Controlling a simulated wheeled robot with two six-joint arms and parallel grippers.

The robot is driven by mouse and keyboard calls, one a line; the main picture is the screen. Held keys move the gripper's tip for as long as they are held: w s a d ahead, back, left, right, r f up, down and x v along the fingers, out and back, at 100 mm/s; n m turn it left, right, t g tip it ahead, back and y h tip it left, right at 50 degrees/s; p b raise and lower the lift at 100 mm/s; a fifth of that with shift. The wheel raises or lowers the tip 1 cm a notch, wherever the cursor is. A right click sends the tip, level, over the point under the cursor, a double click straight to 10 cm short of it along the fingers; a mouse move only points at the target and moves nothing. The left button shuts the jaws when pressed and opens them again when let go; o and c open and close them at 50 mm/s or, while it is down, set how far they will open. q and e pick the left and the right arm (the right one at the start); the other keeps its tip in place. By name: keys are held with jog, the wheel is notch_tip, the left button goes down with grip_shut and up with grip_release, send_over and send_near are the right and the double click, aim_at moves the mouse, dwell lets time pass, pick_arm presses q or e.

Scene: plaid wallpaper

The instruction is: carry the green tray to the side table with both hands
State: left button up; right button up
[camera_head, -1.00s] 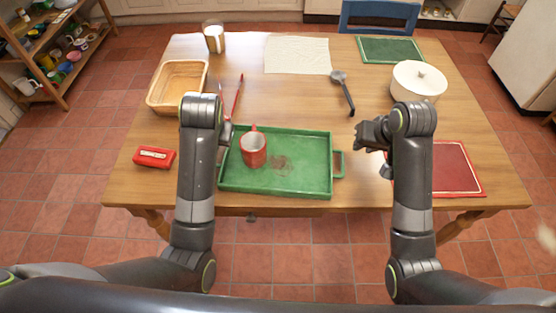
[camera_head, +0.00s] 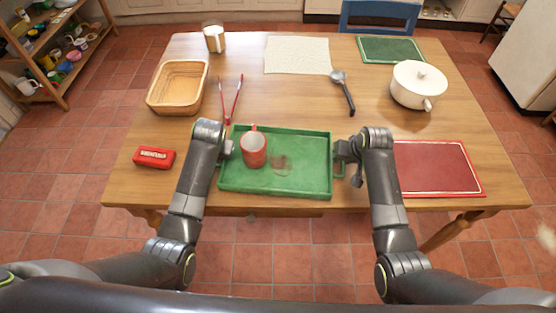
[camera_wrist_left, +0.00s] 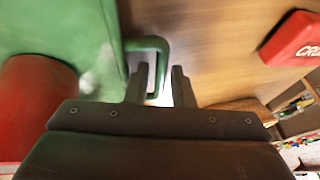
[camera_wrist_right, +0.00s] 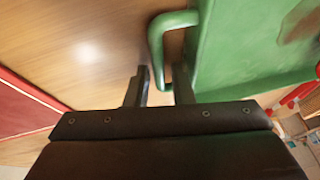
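The green tray (camera_head: 308,150) lies flat on the wooden table with a red mug (camera_head: 253,151) standing in its left part. A brown patch shows on the tray floor. My left gripper (camera_head: 228,148) is at the tray's left end. In the left wrist view its fingers (camera_wrist_left: 160,85) are apart on both sides of the tray's left handle (camera_wrist_left: 149,43). My right gripper (camera_head: 344,154) is at the right end. In the right wrist view its fingers (camera_wrist_right: 161,85) are apart around the right handle (camera_wrist_right: 155,40). No side table is visible.
On the table (camera_head: 290,98) are a red box (camera_head: 154,158), basket (camera_head: 163,92), red tongs (camera_head: 238,92), ladle (camera_head: 347,92), white pot (camera_head: 418,80), red board (camera_head: 437,168), green mat (camera_head: 390,50), cloth (camera_head: 297,55) and a cup (camera_head: 214,38). Shelves (camera_head: 75,80) stand at left.

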pick_arm(q)
jog(key=shift+c, duration=0.3)
pick_arm(e)
jog(key=shift+c, duration=0.2)
pick_arm(q)
grip_shut()
pick_arm(e)
grip_shut()
pick_arm(q)
jog(key=shift+w+r, duration=0.1)
pick_arm(e)
jog(key=shift+w+r, duration=0.1)
